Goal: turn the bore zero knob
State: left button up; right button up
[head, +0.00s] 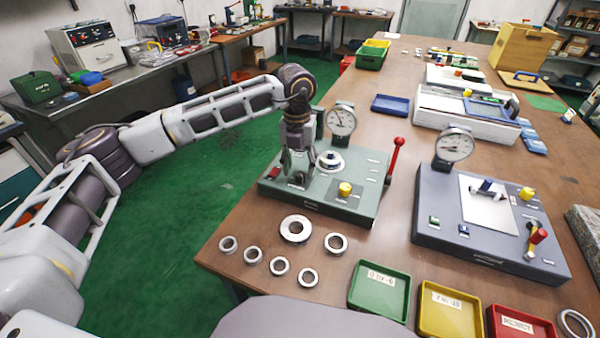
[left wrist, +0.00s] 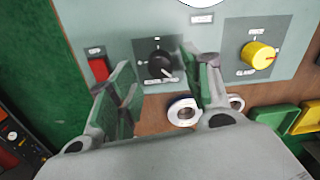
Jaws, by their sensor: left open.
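My left gripper (head: 298,178) is over the left part of the green-grey gauge base (head: 335,205) in the head view, pointing down. In the left wrist view its two fingers (left wrist: 160,90) are apart, with a black knob (left wrist: 161,66) on a dark dial plate showing between them, a little beyond the tips. The gripper holds nothing.
A red switch (left wrist: 98,68) is left of the black knob. Several metal rings (head: 296,229) and a green tray (head: 379,288) lie in front. A second gauge base (head: 490,225) stands right.

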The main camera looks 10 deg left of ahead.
aim_at(300, 176)
pick_arm(q)
jog(key=shift+f, duration=1.35)
jog(key=c, duration=1)
